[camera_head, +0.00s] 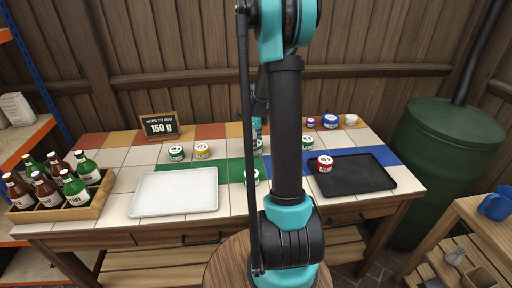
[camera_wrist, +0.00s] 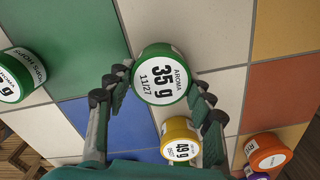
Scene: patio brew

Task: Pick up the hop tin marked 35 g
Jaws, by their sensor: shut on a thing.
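The hop tin marked 35 g (camera_wrist: 160,80) is green with a white lid label reading "AROMA", "35 g" and "11/27" in the wrist view. My gripper (camera_wrist: 162,90) is shut on it, with one dark finger against each side. Whether the tin is clear of the tiles is hard to tell. A yellow tin marked 49 g (camera_wrist: 181,140) is close below it in the picture. In the head view my arm hides most of the gripper and the held tin.
A green tin (camera_wrist: 14,76) and an orange tin (camera_wrist: 267,152) flank the wrist view. The tiled table also bears a white tray (camera_head: 175,194), a black tray (camera_head: 375,175) with a red tin (camera_head: 325,164), a bottle crate (camera_head: 60,212), and a sign reading 150 g (camera_head: 160,126).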

